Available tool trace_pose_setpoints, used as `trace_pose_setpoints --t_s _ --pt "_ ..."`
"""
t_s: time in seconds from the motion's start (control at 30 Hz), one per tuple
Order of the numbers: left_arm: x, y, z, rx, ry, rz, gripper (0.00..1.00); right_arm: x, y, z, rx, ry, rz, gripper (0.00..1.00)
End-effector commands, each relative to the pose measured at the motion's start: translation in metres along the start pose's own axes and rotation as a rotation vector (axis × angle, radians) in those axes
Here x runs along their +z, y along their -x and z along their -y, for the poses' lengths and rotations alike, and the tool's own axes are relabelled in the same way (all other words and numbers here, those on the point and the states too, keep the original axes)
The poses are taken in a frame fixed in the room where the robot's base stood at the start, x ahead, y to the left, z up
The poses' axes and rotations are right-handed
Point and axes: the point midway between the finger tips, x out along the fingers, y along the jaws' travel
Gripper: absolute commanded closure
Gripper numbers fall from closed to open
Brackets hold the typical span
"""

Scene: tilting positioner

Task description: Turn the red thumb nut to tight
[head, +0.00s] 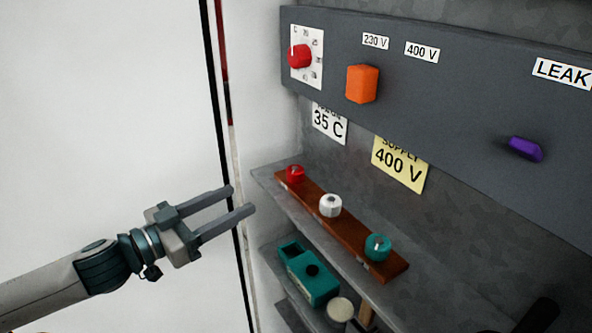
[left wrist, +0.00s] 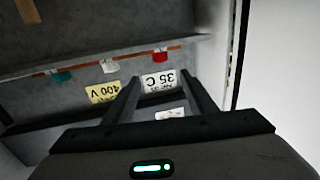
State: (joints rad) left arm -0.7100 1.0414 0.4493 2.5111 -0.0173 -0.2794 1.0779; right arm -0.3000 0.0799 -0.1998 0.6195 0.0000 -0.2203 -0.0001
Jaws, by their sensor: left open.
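The red thumb nut (head: 295,173) sits at the far left end of a brown strip (head: 355,235) on a grey shelf. A white nut (head: 330,205) and a teal nut (head: 377,247) stand along the same strip. My left gripper (head: 243,200) is open and empty, left of the shelf and apart from the red nut. In the left wrist view, which is upside down, the red nut (left wrist: 160,55) shows beyond the open fingers (left wrist: 160,95).
Above, a dark panel (head: 450,100) carries a red dial (head: 299,56), an orange knob (head: 362,84) and a purple knob (head: 525,148). Below the strip, a teal box (head: 309,274) stands on a lower shelf. A white wall (head: 100,110) fills the left, with free room before it.

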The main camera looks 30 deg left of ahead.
Motion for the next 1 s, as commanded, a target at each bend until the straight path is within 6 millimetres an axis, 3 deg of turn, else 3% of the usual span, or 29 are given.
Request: trace_pose_setpoints --t_s 0.27,0.63,1.0 --pt "0.001 -0.006 0.000 0.001 -0.001 -0.002 0.49 0.000 -0.003 0.000 0.000 0.000 -0.001 0.69" --pt "0.001 -0.030 0.001 0.000 -0.004 -0.002 0.49 0.001 -0.014 0.001 -0.001 0.000 -0.001 0.69" --pt "-0.001 -0.053 0.001 -0.001 -0.002 -0.003 0.49 0.000 -0.007 0.001 -0.001 -0.001 -0.001 0.69"
